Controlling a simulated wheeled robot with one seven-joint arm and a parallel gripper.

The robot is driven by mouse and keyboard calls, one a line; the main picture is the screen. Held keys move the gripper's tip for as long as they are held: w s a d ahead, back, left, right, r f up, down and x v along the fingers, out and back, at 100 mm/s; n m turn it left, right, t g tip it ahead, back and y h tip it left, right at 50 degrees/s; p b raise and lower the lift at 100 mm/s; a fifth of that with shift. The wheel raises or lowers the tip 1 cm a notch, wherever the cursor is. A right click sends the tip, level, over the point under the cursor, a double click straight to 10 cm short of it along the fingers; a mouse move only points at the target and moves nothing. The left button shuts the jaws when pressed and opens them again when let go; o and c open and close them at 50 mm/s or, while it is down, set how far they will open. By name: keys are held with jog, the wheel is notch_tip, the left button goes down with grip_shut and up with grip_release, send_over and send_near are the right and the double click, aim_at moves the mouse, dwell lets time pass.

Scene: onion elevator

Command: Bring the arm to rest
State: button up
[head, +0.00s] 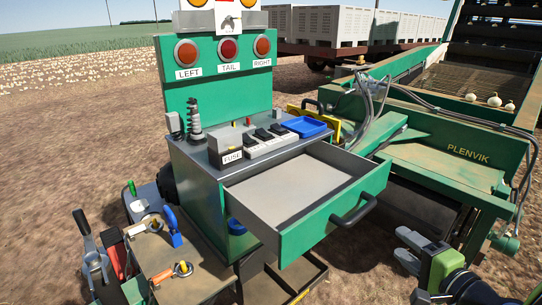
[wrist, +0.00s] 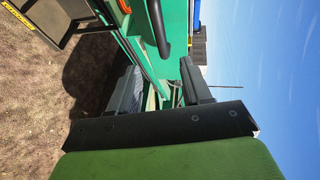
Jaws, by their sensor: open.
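My gripper (head: 403,249) is at the lower right of the head view, with grey fingers and a green body. Its fingers are spread apart with nothing between them. It is to the right of the open green drawer (head: 320,222) and its dark handle (head: 354,209), apart from them in that view. In the wrist view my gripper (wrist: 162,78) also shows its two fingers apart. The drawer handle (wrist: 158,28) shows beyond them there. The rest of my arm is mostly out of view.
The drawer sticks out of the green cabinet (head: 205,195) and looks empty. A blue tray (head: 304,127) and fuse box (head: 232,149) stand on top. A tool-laden side table (head: 190,285) is at lower left. The green machine (head: 445,165) with hoses is behind my gripper.

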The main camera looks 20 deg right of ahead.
jog(key=w+a+n+g+y+p, duration=0.2)
jog(key=a+n+g, duration=0.3)
jog(key=a, duration=0.5)
jog(key=w+a+n+g+y+p, duration=0.25)
jog(key=a+n, duration=0.35)
jog(key=a, duration=0.4)
jog(key=s+a+r+n+g+h+p, duration=0.1)
jog(key=s+a+r+n+h, duration=0.1)
jog(key=s, duration=0.3)
jog(key=s+a+r+n+g+h+p, duration=0.1)
jog(key=s+a+r+n+p, duration=0.1)
jog(key=s+a+r+n, duration=0.2)
jog(key=shift+s+a+r+n+g+h, duration=0.3)
jog(key=shift+s+a+n+g+h, duration=0.1)
jog(key=shift+s, duration=0.8)
jog(key=shift+a+f, duration=0.1)
jog(key=shift+f, duration=0.05)
